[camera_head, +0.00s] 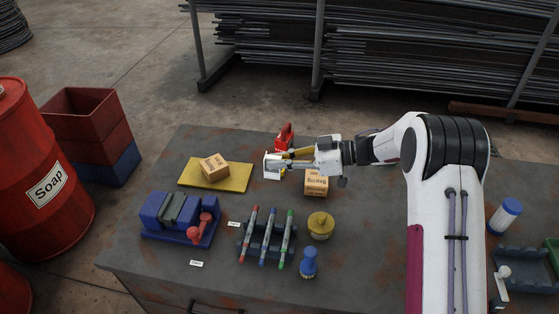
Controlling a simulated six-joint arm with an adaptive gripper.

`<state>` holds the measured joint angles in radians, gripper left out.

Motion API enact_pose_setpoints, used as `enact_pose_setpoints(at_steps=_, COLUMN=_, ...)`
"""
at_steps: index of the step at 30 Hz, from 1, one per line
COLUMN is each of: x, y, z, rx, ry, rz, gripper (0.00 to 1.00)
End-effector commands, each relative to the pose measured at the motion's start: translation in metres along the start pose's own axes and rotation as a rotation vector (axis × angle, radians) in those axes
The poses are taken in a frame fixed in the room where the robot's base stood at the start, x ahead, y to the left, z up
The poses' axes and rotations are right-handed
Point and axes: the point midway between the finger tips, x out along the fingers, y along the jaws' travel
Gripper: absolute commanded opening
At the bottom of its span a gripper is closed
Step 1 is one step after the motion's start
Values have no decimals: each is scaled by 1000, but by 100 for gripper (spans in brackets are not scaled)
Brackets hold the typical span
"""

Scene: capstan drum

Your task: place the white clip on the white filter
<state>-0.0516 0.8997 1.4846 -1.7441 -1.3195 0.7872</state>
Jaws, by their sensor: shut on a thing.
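My gripper (284,161) reaches left over the back middle of the table. It is shut on a small white frame-like piece (271,167), which looks like the white clip. The fingers hide part of this piece, and I cannot tell whether it touches the table. No thing is plainly the white filter. A white cylinder with a blue top (504,216) stands at the right, beyond my arm, and may be it.
A red object (285,138) stands just behind my gripper. One carton (316,183) is close to its right; another (214,166) sits on a yellow board (233,180). A blue vise-like block (172,212), markers (268,237), yellow pot (320,225) and blue bottle (308,262) fill the front.

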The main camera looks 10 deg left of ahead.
Motion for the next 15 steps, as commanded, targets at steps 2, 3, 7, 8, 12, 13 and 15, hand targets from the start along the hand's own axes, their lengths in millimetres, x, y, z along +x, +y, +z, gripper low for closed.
enact_pose_setpoints(at_steps=2, x=0, y=0, z=0, rx=0, ry=0, rz=0, gripper=0)
enact_pose_setpoints(at_steps=3, x=0, y=0, z=0, rx=0, ry=0, rz=0, gripper=0)
enact_pose_setpoints(at_steps=7, x=0, y=0, z=0, rx=0, ry=0, rz=0, gripper=0)
enact_pose_setpoints(at_steps=8, x=0, y=0, z=0, rx=0, ry=0, rz=0, gripper=0)
enact_pose_setpoints(at_steps=12, x=-3, y=2, z=1, rx=1, ry=0, rz=5, gripper=0)
enact_pose_setpoints(at_steps=13, x=-5, y=2, z=2, rx=2, ry=0, rz=8, gripper=0)
enact_pose_setpoints(at_steps=15, x=-10, y=5, z=3, rx=5, ry=0, rz=17, gripper=0)
